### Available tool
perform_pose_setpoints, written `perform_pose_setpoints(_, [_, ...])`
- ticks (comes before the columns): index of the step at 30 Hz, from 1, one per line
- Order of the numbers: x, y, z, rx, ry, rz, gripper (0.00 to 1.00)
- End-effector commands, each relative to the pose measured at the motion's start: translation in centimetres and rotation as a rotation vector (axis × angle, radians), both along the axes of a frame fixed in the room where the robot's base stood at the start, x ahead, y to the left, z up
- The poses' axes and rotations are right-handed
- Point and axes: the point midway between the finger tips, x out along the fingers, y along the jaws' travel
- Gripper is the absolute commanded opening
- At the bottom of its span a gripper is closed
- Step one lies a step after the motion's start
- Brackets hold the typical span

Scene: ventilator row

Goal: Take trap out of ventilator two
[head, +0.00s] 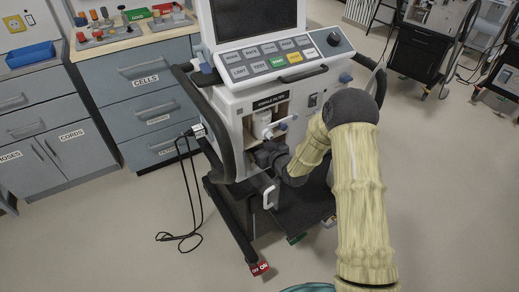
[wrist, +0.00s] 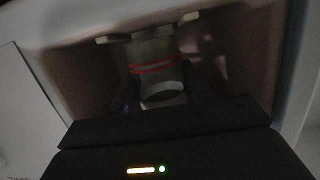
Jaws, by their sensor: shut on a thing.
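The ventilator (head: 228,100) stands in the middle of the head view, with an open recess in its front below the button panel. The trap (wrist: 153,68), a pale, translucent-looking cup with a red line around it, sits upright inside this recess in the dark wrist view. My gripper (wrist: 157,92) reaches into the recess from the front, with one dark finger on each side of the trap's lower part, shut on it. In the head view my gripper (head: 268,154) is at the recess's lower edge, and the trap is hard to make out there. I cannot read the ventilator's number.
The recess walls (wrist: 245,60) are close on both sides. A small white handle or door edge (head: 269,195) shows below the opening. Drawer cabinets (head: 150,85) stand at the left, with a black cable (head: 188,205) hanging to the floor. Other machines (head: 425,45) stand at back right.

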Motion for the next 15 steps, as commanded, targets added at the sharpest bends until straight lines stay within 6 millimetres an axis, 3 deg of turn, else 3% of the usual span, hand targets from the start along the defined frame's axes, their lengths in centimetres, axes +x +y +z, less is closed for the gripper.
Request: perform_pose_setpoints(15, [-0.26,-0.22,0.15,0.0,0.0,0.0,0.26])
